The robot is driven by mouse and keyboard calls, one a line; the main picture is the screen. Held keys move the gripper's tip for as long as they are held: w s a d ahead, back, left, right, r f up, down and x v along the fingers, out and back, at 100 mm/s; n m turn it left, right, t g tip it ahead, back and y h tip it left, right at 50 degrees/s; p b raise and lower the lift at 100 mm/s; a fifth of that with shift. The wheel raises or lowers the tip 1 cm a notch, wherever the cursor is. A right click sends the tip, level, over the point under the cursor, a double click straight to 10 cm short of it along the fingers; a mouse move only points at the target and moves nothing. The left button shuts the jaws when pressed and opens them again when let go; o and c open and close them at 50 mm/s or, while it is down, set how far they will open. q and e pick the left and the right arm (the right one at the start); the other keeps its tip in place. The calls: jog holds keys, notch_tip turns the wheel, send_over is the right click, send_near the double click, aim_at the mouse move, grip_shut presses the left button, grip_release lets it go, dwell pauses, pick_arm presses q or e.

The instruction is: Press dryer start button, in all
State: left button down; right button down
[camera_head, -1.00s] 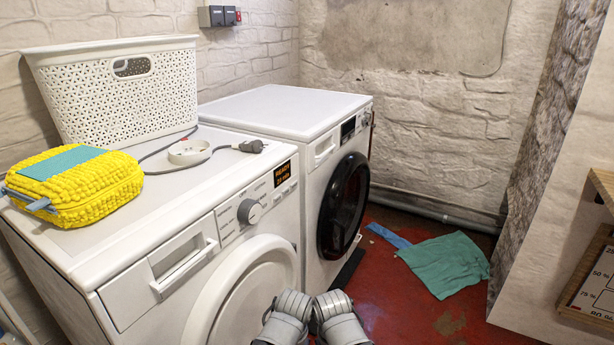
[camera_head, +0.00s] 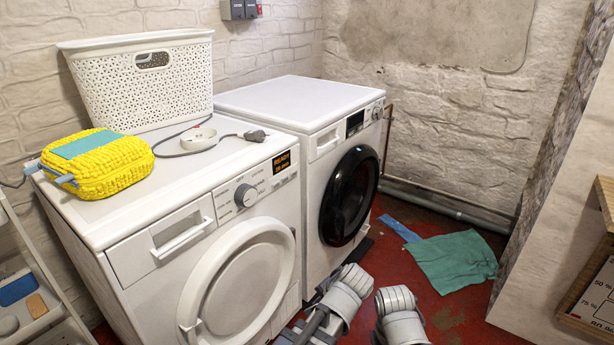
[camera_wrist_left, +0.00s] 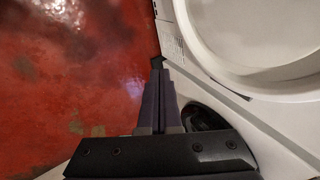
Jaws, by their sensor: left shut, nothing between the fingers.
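The nearer white machine (camera_head: 125,270) has a round white door (camera_head: 240,275), a grey dial (camera_head: 246,195) and a lit display (camera_head: 281,161) whose first word looks like "READY"; the line below is too small to read. The second white machine (camera_head: 300,105) behind it has a dark round door (camera_head: 348,195) and a dark display. I cannot tell a start button apart on either. My left gripper (camera_wrist_left: 157,65) is shut and empty, beside the lower front of a white machine, above the red floor. In the head view only my arm links show; my right gripper is out of view.
A green cloth (camera_head: 453,262) and blue cloth (camera_head: 399,229) lie on the floor. A white shelf (camera_head: 30,262) stands left, a wooden-edged board (camera_head: 590,290) right.

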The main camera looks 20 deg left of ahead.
aim_at(294, 174)
pick_arm(q)
jog(key=w+a+r+m+t+y, duration=0.1)
jog(key=w+r+m+t, duration=0.5)
jog(key=w+r, duration=0.4)
jog(key=w+a+r+m+t+y, duration=0.2)
jog(key=w+r+m+t, duration=0.5)
jog(key=w+r+m, duration=0.2)
jog(key=w+r, duration=0.2)
jog(key=w, duration=0.1)
jog(key=shift+w+a+m, duration=0.3)
jog(key=w+a, duration=0.3)
jog(key=a, duration=0.5)
jog(key=shift+a, duration=0.15)
jog(key=shift+a, duration=0.1)
dwell(1.0)
jog(key=shift+w+a, duration=0.15)
jog(key=shift+a, duration=0.15)
